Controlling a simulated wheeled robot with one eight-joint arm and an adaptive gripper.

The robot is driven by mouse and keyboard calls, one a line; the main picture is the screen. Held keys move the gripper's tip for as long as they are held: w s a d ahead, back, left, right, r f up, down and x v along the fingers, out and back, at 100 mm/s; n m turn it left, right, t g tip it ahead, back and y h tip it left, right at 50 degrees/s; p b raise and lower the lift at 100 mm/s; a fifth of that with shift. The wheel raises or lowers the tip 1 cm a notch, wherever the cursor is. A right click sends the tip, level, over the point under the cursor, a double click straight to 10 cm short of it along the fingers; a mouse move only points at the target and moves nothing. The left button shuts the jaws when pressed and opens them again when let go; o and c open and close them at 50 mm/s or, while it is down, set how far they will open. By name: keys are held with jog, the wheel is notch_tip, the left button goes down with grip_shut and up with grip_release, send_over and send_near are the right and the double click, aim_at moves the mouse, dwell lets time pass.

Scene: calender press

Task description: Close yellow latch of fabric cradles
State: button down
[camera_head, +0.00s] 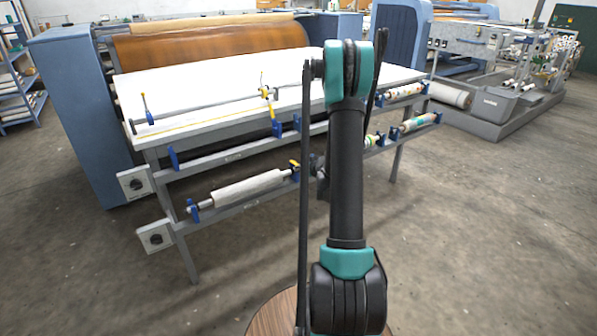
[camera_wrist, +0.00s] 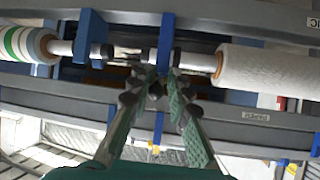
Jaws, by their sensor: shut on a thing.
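A yellow latch (camera_head: 295,164) shows at the right end of a white fabric roll (camera_head: 250,187) on the lower rail, by a blue cradle. The wrist view looks inverted, with the white roll (camera_wrist: 268,70) at right and a green-striped roll (camera_wrist: 25,44) at left. Blue cradle brackets (camera_wrist: 166,38) stand between them. My gripper (camera_wrist: 152,72) reaches in at these brackets, its teal fingers converging and shut on a small part there. Which part is not clear. A small yellow piece (camera_wrist: 153,148) shows lower between the fingers. My arm hides the gripper's fingertips in the head view.
The white table (camera_head: 215,90) carries an upper bar with a yellow-and-blue cradle part (camera_head: 273,110). More rolls (camera_head: 415,123) sit on the right of the rails. The blue press (camera_head: 75,110) stands behind. The floor in front is clear.

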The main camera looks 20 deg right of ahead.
jog(key=shift+w+d, duration=0.15)
jog(key=shift+d, duration=0.05)
dwell(0.3)
jog(key=c, duration=1.5)
grip_release()
jog(key=shift+a, duration=0.1)
jog(key=v, duration=1.2)
jog(key=shift+f, duration=0.2)
